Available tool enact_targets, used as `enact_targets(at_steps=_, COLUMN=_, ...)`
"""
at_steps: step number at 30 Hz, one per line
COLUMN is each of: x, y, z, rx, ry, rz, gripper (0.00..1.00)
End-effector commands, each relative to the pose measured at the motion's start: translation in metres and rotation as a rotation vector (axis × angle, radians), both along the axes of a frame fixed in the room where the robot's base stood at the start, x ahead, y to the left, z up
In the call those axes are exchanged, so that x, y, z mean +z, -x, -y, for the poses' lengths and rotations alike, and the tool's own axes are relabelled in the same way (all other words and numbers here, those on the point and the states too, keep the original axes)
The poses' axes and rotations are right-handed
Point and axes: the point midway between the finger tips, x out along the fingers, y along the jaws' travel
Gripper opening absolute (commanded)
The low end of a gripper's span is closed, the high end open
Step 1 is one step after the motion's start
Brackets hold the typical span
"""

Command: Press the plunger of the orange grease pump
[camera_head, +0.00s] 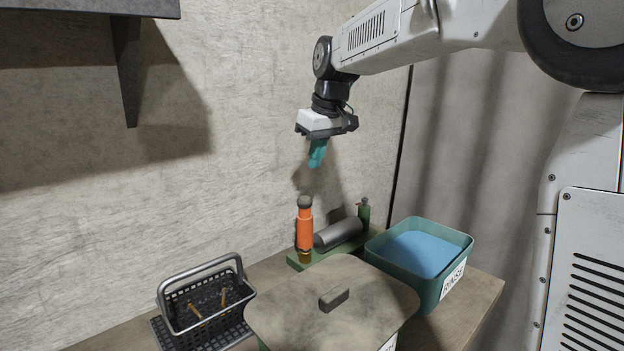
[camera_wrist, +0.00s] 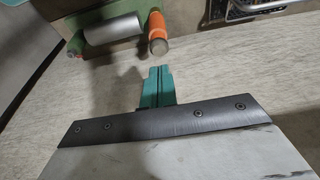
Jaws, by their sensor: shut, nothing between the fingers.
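The orange grease pump (camera_head: 304,228) stands upright on a green base (camera_head: 298,262) in the head view, with a dark rounded plunger knob (camera_head: 304,202) on top. In the wrist view the pump (camera_wrist: 157,29) shows near the top edge, its knob end (camera_wrist: 159,47) facing my gripper. My gripper (camera_head: 316,163) has teal fingers and points down above the pump, slightly right of the knob in the picture, with a clear gap between. Its fingers (camera_wrist: 159,70) are shut together and empty in the wrist view.
A grey cylinder (camera_head: 338,234) and a green bottle (camera_head: 364,212) are beside the pump. A teal bin (camera_head: 434,296) of blue liquid, a lidded container (camera_head: 290,305) and a black wire basket (camera_head: 205,310) stand on the bench. A wall shelf (camera_head: 90,8) is at upper left.

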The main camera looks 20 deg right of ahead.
Motion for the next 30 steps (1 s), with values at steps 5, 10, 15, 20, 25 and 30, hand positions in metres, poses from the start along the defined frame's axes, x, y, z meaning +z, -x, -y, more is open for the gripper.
enact_targets(at_steps=5, x=0.021, y=0.006, z=0.003, rx=0.000, ry=0.000, rz=0.001, gripper=0.00)
enact_targets(at_steps=10, x=0.026, y=0.007, z=0.003, rx=0.000, ry=0.000, rz=0.000, gripper=0.00)
enact_targets(at_steps=15, x=0.026, y=0.007, z=0.003, rx=0.000, ry=0.000, rz=0.000, gripper=0.00)
enact_targets(at_steps=20, x=0.026, y=0.007, z=0.003, rx=0.000, ry=0.000, rz=0.000, gripper=0.00)
enact_targets(at_steps=25, x=0.026, y=0.007, z=0.003, rx=0.000, ry=0.000, rz=0.000, gripper=0.00)
enact_targets(at_steps=30, x=0.038, y=0.006, z=-0.001, rx=0.002, ry=0.000, rz=0.001, gripper=0.00)
